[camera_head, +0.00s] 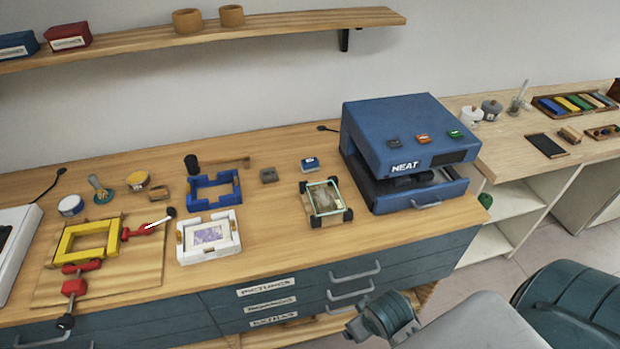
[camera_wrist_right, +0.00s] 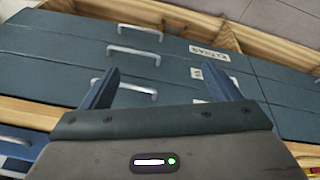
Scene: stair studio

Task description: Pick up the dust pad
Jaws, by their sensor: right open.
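I cannot tell for certain which item is the dust pad. Small candidates on the wooden bench are a tan block (camera_head: 159,193), a grey block (camera_head: 268,175) and a round teal-based piece with a knob handle (camera_head: 101,190). All rest on the bench top, clear of any gripper. My right gripper (camera_wrist_right: 170,82) is open and empty in the right wrist view, its two blue fingers apart, facing the drawer fronts below the bench top. In the head view my right arm is at the lower right. My left gripper is not in view.
Nearby stand a yellow clamped frame (camera_head: 88,240), a white frame with a picture (camera_head: 208,236), a blue frame (camera_head: 213,190), a small glass frame (camera_head: 325,199) and a blue NEAT machine (camera_head: 405,150). Drawer handles (camera_head: 355,272) stick out in front. A shelf (camera_head: 290,24) hangs above.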

